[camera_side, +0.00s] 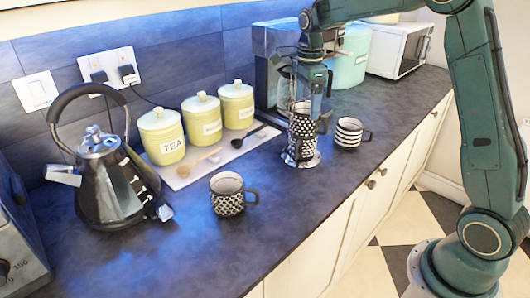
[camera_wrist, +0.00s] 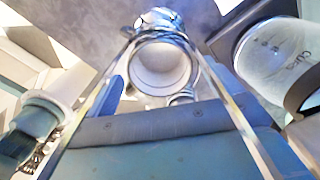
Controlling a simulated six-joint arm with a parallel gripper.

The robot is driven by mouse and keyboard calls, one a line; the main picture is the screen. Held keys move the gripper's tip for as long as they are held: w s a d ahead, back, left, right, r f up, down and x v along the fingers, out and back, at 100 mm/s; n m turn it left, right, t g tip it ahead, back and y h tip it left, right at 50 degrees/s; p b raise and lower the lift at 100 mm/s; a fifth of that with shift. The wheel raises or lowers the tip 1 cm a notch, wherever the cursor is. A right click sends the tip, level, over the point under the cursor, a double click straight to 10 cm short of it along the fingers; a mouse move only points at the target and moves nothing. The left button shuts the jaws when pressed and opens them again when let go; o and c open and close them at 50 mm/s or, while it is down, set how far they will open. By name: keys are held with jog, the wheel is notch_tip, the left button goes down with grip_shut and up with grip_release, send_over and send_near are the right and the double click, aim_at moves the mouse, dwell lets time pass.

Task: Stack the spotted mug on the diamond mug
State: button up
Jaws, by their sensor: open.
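A mug with a dense black-and-white pattern (camera_side: 228,203) stands upright alone at the front of the counter. It looks like the diamond mug, but the pattern is small. The other patterned mug, seemingly the spotted one (camera_side: 303,124), is upright under my gripper (camera_side: 305,82), its handle to the right. Its white inside (camera_wrist: 160,68) shows between my open fingers in the wrist view. A patterned, shiny shape sits directly below this mug; I cannot tell whether they touch or whether it is a reflection. The fingertips are partly hidden in the side view.
A striped mug (camera_side: 349,133) stands close right of the gripper. The coffee machine (camera_side: 264,70) is behind it. The kettle (camera_side: 110,180) and a tray (camera_side: 181,183) with yellow canisters (camera_side: 200,119) are at left.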

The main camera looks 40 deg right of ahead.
notch_tip(320, 180, up, 9)
dwell(0.4)
jog(key=shift+r, duration=0.1)
dwell(0.4)
notch_tip(320, 180, up, 6)
jog(key=s+n+t, duration=0.2)
jog(key=n+t, duration=0.1)
jog(key=s+a+n, duration=0.6)
jog(key=s+n, duration=0.1)
jog(key=s, duration=0.1)
jog(key=s+a+f+n+t, duration=0.1)
jog(key=s+a+f+n, duration=0.1)
jog(key=s+f+n, duration=0.2)
jog(key=s+a+f+n+t, duration=0.1)
jog(key=s+a+f+n, duration=0.2)
jog(key=s+n, duration=0.7)
jog(key=s+f, duration=0.2)
jog(key=s, duration=0.3)
jog(key=shift+t, duration=0.3)
